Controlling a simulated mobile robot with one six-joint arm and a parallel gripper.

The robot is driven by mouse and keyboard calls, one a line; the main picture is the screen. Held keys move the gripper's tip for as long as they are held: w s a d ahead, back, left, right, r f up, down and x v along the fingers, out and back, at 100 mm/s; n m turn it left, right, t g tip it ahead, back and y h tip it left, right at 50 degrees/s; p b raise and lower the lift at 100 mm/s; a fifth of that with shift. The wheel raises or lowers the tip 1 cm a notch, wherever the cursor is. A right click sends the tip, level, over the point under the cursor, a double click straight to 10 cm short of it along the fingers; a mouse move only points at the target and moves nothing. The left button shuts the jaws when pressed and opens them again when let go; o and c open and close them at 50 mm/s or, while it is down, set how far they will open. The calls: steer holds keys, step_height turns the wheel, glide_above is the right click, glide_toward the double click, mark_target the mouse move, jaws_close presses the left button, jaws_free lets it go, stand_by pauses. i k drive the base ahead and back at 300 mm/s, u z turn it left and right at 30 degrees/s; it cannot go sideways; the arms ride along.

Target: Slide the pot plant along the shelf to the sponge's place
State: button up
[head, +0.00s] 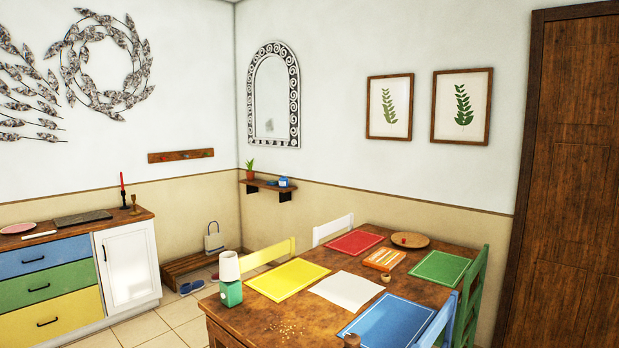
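The pot plant (250,170), green leaves in a small reddish pot, stands upright at the left end of a small dark wooden wall shelf (264,187). The shelf hangs in the corner below the arched mirror. A small blue thing (283,182) with a dark top stands on the right part of the shelf and looks like a jar. I cannot make out a sponge on the shelf at this size. My gripper is not in view.
A drawer cabinet (128,262) stands at left. A low wooden bench (188,266) and shoes lie near the corner. Tiled floor shows between cabinet and table.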

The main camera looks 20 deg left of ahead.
mark_target(250, 174)
steer(key=u, duration=1.9)
steer(key=i, duration=6.1)
steer(key=z, duration=0.35)
